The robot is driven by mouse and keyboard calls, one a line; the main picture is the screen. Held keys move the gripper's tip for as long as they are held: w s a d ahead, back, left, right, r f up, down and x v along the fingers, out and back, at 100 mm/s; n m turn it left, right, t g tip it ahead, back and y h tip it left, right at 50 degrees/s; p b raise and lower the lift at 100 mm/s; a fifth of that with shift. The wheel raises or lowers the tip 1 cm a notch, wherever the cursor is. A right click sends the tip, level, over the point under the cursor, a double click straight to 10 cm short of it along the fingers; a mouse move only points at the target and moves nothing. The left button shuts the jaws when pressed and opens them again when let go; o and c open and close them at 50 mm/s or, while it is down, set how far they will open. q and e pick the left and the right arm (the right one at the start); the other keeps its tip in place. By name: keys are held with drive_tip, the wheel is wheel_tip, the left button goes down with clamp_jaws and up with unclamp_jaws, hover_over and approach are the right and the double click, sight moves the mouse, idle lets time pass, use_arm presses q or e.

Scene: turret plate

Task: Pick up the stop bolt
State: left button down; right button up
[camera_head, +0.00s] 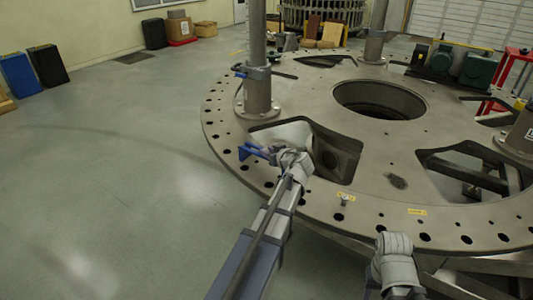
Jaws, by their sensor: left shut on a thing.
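A small upright bolt (344,201), which looks like the stop bolt, stands by a yellow label on the near rim of the turret plate (385,180). My left gripper (266,152) is over the plate's left near rim, left of the bolt and apart from it. The jaws are too small to see clearly. My right arm shows at the bottom, right of centre; its gripper cannot be made out.
A thick grey post (257,90) rises from the plate behind my left gripper. The plate has a large round centre hole (380,98) and several wide cut-outs. Green motors (440,60) stand at the far right.

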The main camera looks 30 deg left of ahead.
use_arm(q)
drive_tip(key=shift+r, duration=0.1)
wheel_tip(320, 180, up, 10)
drive_tip(key=p, duration=1)
drive_tip(key=shift+f, duration=0.2)
